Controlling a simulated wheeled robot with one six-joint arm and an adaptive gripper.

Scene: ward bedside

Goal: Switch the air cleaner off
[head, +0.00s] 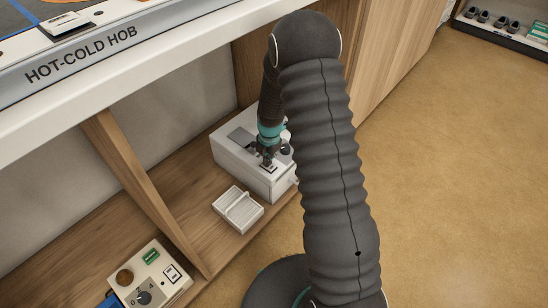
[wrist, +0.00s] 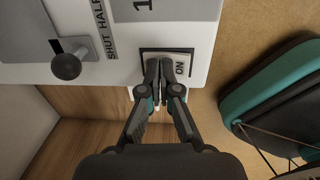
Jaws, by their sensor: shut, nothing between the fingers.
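A white box-shaped unit (head: 237,155) stands on the wooden shelf; no air cleaner name is legible on it. In the wrist view its white face (wrist: 212,36) carries a framed switch (wrist: 190,52) with the word ON beside it. My gripper (wrist: 167,62) is shut and empty, its fingertips over the switch and hiding much of it. I cannot tell whether the fingertips touch it or which way it is set. In the head view my gripper (head: 266,160) is over the unit's top, partly hidden by my arm.
A round dark knob (wrist: 66,66) on a slot marked SHUT and HALF is left of the switch. A white divided tray (head: 238,210) lies in front of the unit. A control panel (head: 140,282) is lower left, beyond a wooden divider (head: 150,195). The HOT-COLD HOB counter (head: 130,60) overhangs the shelf.

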